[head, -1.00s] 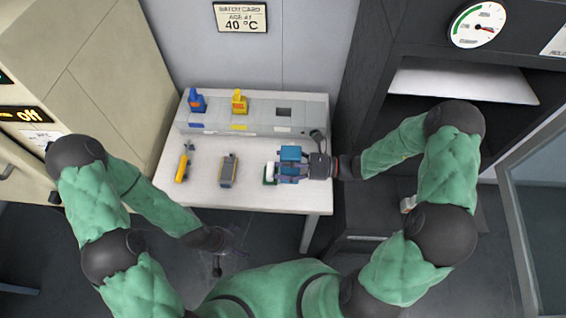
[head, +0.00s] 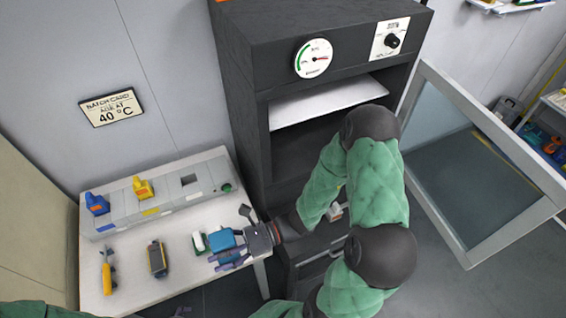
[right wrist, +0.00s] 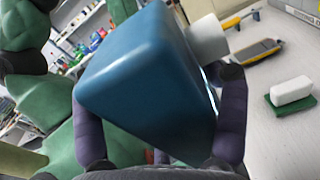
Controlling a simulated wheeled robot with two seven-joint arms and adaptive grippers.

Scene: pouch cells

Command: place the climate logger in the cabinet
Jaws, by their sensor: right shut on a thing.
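A blue block with a pale round stub, which I take for the climate logger (head: 223,238), is held at the table's right end. My right gripper (head: 228,251) is shut on it, with dark fingers on both sides. In the right wrist view the blue body (right wrist: 140,80) fills the middle between the fingers, its stub pointing up and right. The dark cabinet (head: 245,110) has a dial on top, a pale shelf (head: 325,103) and a glass door (head: 480,150) swung open to the right. Of my left gripper only a dark bit shows at the bottom edge.
The white table (head: 180,280) holds a yellow tool (head: 107,275), a grey-yellow device (head: 157,258) and a white block on a green base (head: 198,242). A grey rack (head: 205,200) behind holds a blue piece (head: 97,204) and a yellow piece (head: 143,188). My right arm crosses the cabinet front.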

